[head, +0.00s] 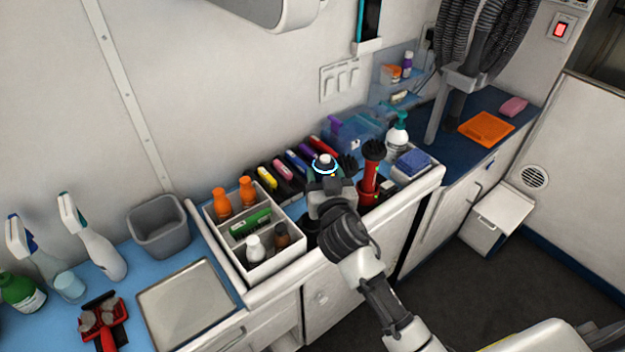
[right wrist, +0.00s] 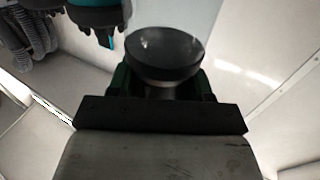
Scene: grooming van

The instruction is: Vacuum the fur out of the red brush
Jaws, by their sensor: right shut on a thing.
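The red brush (head: 103,318) lies on the blue counter at the lower left, with grey fur clumps on its head. My right gripper (head: 325,172) is over the middle of the counter's front edge, far to the right of the brush. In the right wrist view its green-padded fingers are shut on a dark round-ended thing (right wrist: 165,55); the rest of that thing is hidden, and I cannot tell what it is. A red upright tool (head: 371,175) with a black top stands just right of the gripper; it may be a hand vacuum. My left gripper is not in view.
A metal tray (head: 187,303) lies right of the brush, with a grey bin (head: 160,226) behind it. Spray bottles (head: 93,240) stand at the left. A white divided caddy (head: 290,212) with bottles is beside my arm. A pump bottle (head: 396,136) stands farther right.

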